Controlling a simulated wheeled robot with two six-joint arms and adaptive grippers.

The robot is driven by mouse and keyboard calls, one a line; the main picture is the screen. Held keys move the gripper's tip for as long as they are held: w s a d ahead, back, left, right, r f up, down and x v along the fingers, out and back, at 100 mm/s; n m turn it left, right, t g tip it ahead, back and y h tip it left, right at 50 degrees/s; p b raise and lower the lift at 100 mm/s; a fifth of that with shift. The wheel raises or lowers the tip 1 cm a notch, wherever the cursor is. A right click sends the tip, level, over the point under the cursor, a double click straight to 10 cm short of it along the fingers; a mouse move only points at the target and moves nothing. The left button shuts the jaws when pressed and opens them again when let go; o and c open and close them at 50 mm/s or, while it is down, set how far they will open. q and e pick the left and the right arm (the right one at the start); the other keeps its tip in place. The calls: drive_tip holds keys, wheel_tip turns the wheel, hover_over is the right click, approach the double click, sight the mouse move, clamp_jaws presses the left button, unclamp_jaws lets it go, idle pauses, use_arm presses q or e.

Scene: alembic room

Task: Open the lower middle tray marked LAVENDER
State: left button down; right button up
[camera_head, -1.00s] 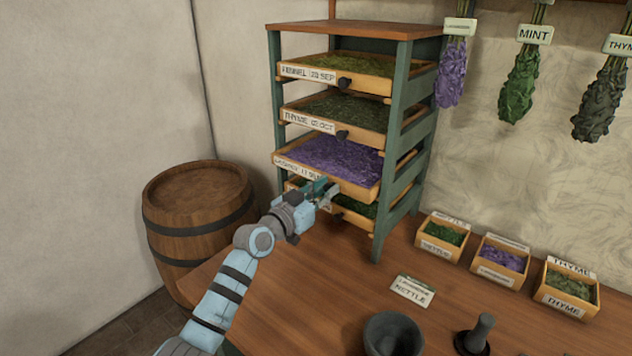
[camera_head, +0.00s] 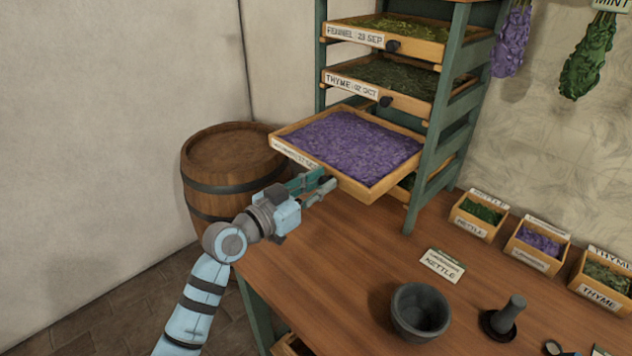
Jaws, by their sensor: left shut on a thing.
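The lavender tray (camera_head: 376,190) is a wooden drawer full of purple flowers in the green rack (camera_head: 429,160). It stands well out of the rack's front, and its white label is partly hidden and hard to read. My left gripper (camera_head: 323,187) is at the middle of the tray's front and is shut on its knob, which the fingers hide. The fennel tray (camera_head: 430,49) and the thyme tray (camera_head: 420,105) sit above it, with dark knobs. A lower tray with green herbs (camera_head: 408,181) is mostly hidden below. My right gripper is not in view.
A wooden barrel (camera_head: 228,158) stands left of the rack. On the table (camera_head: 330,290) are a stone mortar (camera_head: 420,312), a pestle (camera_head: 510,314), a nettle card (camera_head: 442,265) and small herb boxes (camera_head: 538,243). Dried bunches (camera_head: 590,60) hang on the wall.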

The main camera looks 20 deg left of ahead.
use_arm(q)
drive_tip(key=c, duration=1.4)
unclamp_jaws()
drive_tip(key=shift+c, duration=0.2)
drive_tip(key=shift+a, duration=0.1)
drive_tip(key=shift+s+a, duration=0.15)
drive_tip(key=shift+s, duration=0.15)
drive_tip(key=v, duration=1.1)
drive_tip(key=shift+s, duration=0.1)
